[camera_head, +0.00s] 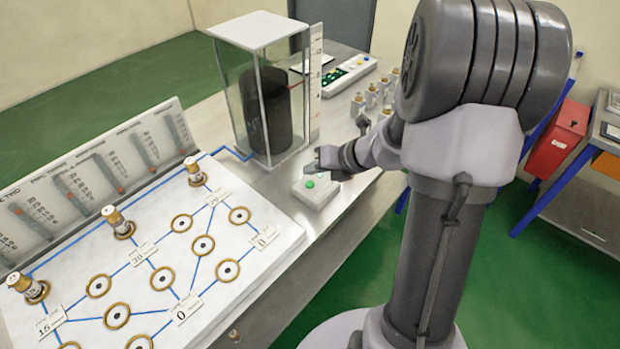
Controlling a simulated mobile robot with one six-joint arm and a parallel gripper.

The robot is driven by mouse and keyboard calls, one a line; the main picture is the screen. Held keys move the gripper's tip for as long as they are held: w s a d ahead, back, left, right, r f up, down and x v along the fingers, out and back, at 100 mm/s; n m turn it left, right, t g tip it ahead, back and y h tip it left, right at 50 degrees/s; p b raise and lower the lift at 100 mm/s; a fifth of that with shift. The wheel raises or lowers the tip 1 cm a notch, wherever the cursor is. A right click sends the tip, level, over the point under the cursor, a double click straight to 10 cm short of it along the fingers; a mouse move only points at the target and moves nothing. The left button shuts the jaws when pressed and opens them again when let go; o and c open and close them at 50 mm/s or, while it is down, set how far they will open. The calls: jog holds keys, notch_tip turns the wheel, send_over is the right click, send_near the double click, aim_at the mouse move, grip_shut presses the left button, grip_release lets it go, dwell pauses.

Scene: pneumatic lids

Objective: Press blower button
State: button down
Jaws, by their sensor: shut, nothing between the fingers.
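A small white box (317,194) sits near the front edge of the bench, with a green button (309,184) on its top. A second small coloured spot shows behind it, partly hidden by my gripper. My gripper (311,166) is just above the back of the box, shut and empty. It looks close to the button, but I cannot tell if it touches anything.
A clear case (235,95) with a dark cylinder (272,112) stands behind and left of the box. A white board (240,290) with rings and blue lines fills the left. Several small metal fittings (358,104) stand behind my gripper.

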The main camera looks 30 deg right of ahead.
aim_at(313, 185)
notch_tip(313, 185, up, 3)
jog(key=p, duration=0.2)
jog(key=shift+r+p, duration=0.2)
jog(key=shift+p, duration=0.15)
jog(key=shift+f, duration=0.1)
